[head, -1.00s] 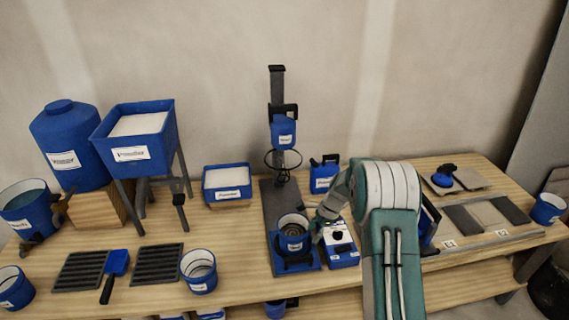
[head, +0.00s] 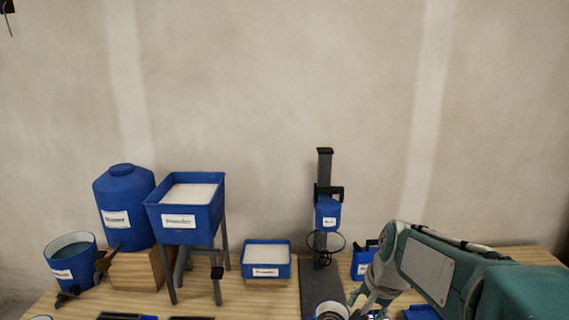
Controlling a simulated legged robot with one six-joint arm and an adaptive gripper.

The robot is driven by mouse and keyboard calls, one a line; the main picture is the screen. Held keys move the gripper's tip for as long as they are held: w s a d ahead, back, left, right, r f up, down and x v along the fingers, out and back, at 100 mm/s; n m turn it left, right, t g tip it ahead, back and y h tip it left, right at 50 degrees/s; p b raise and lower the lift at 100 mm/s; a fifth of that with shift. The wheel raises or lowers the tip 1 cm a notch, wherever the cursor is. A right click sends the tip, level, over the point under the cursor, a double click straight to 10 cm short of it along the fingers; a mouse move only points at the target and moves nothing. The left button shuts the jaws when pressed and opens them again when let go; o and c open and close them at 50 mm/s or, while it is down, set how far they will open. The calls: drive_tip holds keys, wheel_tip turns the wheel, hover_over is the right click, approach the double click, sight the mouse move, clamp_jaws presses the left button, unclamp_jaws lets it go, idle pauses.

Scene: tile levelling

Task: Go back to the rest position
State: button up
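My arm, teal and white, reaches in from the lower right in the head view and covers the right part of the bench. My gripper (head: 368,298) is at its far end, low in the picture, beside the mixing stand (head: 325,210). A white-rimmed bucket (head: 331,310) stands at the foot of the stand, left of my gripper, cut by the bottom edge. The fingers are small and partly hidden, so I cannot tell whether they are open or shut.
On the wooden bench (head: 262,302) stand a blue tank (head: 125,205), a raised blue hopper (head: 185,222), a blue bin (head: 266,262) and a bucket of liquid (head: 72,265). A blue canister (head: 362,262) is behind my arm.

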drive_tip(key=s+r+n+t+h, duration=0.1)
drive_tip(key=s+n, duration=0.6)
drive_tip(key=s, duration=1)
wheel_tip(320, 180, up, 2)
drive_tip(key=shift+s+a+r+t+h, duration=0.15)
drive_tip(key=shift+s+a+t+h, duration=0.15)
drive_tip(key=shift+t, duration=0.6)
